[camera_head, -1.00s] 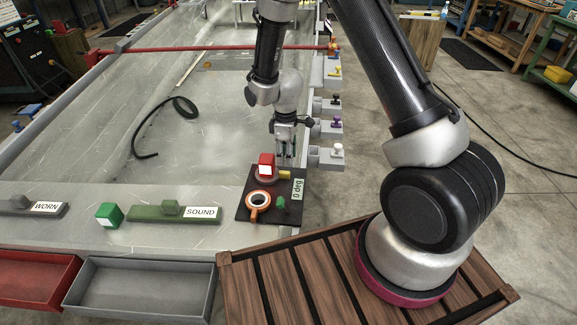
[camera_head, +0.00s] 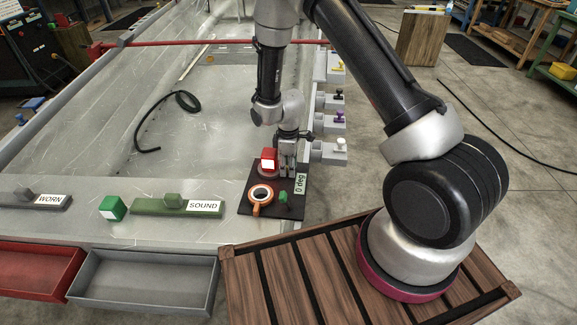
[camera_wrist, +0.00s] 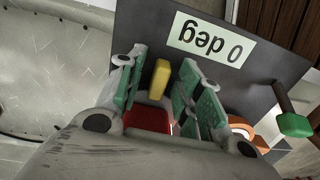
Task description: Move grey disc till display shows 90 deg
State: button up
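The display (camera_head: 300,184) reads "0 deg" on the dark board (camera_head: 245,206); it also shows upside down in the wrist view (camera_wrist: 211,40). A red block with a white face (camera_head: 268,159) stands on the board's far part, over the disc (camera_head: 267,175), which is mostly hidden. A yellow handle (camera_wrist: 161,78) sticks out beside the red block. My gripper (camera_head: 287,171) is low over the board, right of the red block. In the wrist view its green-padded fingers (camera_wrist: 157,75) stand apart on either side of the yellow handle, with visible gaps.
An orange ring (camera_head: 260,194) and a green-topped knob (camera_head: 283,198) are close by on the board. A green block (camera_head: 112,208) and the WORN (camera_head: 40,202) and SOUND (camera_head: 160,209) plates lie left. Red and grey trays (camera_head: 145,282) are in front.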

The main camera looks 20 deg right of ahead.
grip_shut()
jog(key=shift+w+n, duration=0.3)
jog(key=shift+n, duration=0.1)
jog(key=shift+w+d+n, duration=0.1)
jog(key=shift+w+n, duration=0.45)
jog(key=shift+n, duration=0.35)
jog(key=shift+w+d+n, duration=0.1)
jog(key=shift+w+n, duration=0.4)
jog(key=shift+n, duration=0.4)
jog(key=shift+w+a+n, duration=0.1)
jog(key=shift+w+n, duration=0.45)
jog(key=shift+n, duration=0.4)
jog(key=shift+w+a+n, duration=0.1)
jog(key=shift+w+n, duration=0.4)
jog(key=shift+n, duration=0.45)
jog(key=shift+w+a+n, duration=0.35)
jog(key=shift+w+n, duration=0.25)
jog(key=shift+n, duration=0.6)
jog(key=shift+w+a+n, duration=0.3)
jog(key=shift+w+n, duration=0.25)
jog(key=shift+n, duration=0.65)
jog(key=a+n, duration=0.1)
jog(key=n, duration=0.1)
jog(key=w+a+n, duration=0.1)
jog(key=n, duration=0.1)
jog(key=shift+w, duration=0.15)
jog(key=shift+a+n, duration=0.1)
jog(key=shift+n, duration=0.4)
